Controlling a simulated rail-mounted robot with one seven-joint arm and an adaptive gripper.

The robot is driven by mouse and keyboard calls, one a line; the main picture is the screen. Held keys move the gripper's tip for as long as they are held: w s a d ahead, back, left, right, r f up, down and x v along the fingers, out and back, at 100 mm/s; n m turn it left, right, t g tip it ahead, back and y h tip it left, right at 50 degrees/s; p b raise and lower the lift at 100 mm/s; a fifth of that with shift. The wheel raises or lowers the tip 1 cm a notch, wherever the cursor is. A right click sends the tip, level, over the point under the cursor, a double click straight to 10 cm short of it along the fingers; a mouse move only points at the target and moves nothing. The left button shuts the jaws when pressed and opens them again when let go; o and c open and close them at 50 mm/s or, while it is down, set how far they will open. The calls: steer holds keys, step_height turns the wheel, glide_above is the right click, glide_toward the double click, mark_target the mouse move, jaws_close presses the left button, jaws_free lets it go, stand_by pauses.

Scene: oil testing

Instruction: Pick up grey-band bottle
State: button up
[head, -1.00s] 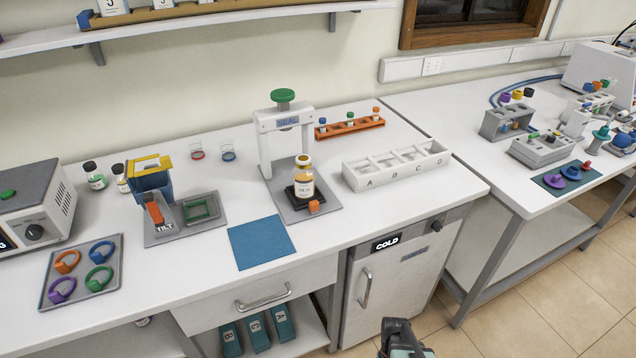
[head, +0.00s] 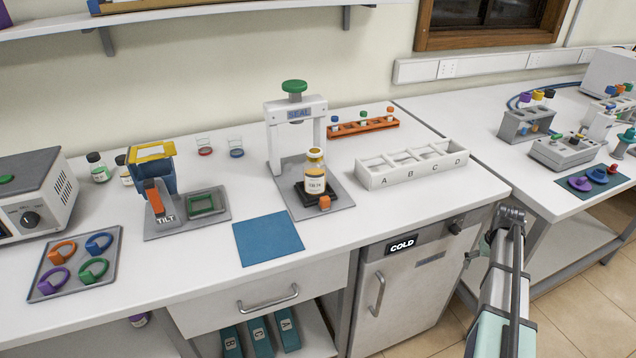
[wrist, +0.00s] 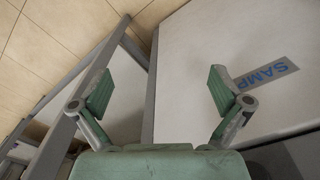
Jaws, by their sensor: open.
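An upright bottle (head: 314,178) with amber contents, a pale label and a gold-coloured neck stands on the black pad of the seal press (head: 296,130). Two small dark-capped bottles, one with a green label (head: 98,168) and one with amber contents (head: 123,170), stand at the back left, the second partly hidden by the tilt stand. I cannot make out a grey band on any of them. My gripper (wrist: 161,93) is open and empty in the wrist view, with its two green fingers wide apart. My arm is at the right of the bench, well away from the bottles.
The tilt stand (head: 155,172) and a tray of coloured rings (head: 42,290) are at left. A white rack marked A to D (head: 410,170) and an orange rack (head: 345,131) are right of the press. A blue mat (head: 268,238) lies empty in front. The cold cabinet (head: 405,290) is below.

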steer(key=w+d+r+n+t+b, duration=0.1)
steer(key=w+d+r, duration=0.25)
steer(key=r, duration=0.65)
steer(key=w+d+r+n+t, duration=0.15)
steer(key=w+r, duration=0.35)
steer(key=r, duration=0.5)
step_height(320, 180, up, 24)
steer(key=n+g+p, duration=0.3)
steer(key=n+p, duration=0.6)
steer(key=n, duration=1.1)
glide_above(314, 151)
step_height(314, 151, down, 11)
steer(key=p, duration=0.3)
steer(key=shift+f, duration=0.15)
steer(key=shift+w+d+f+p, duration=0.1)
steer(key=shift+f+p, duration=1.15)
steer(key=shift+f, duration=1.4)
steer(key=c, duration=1.8)
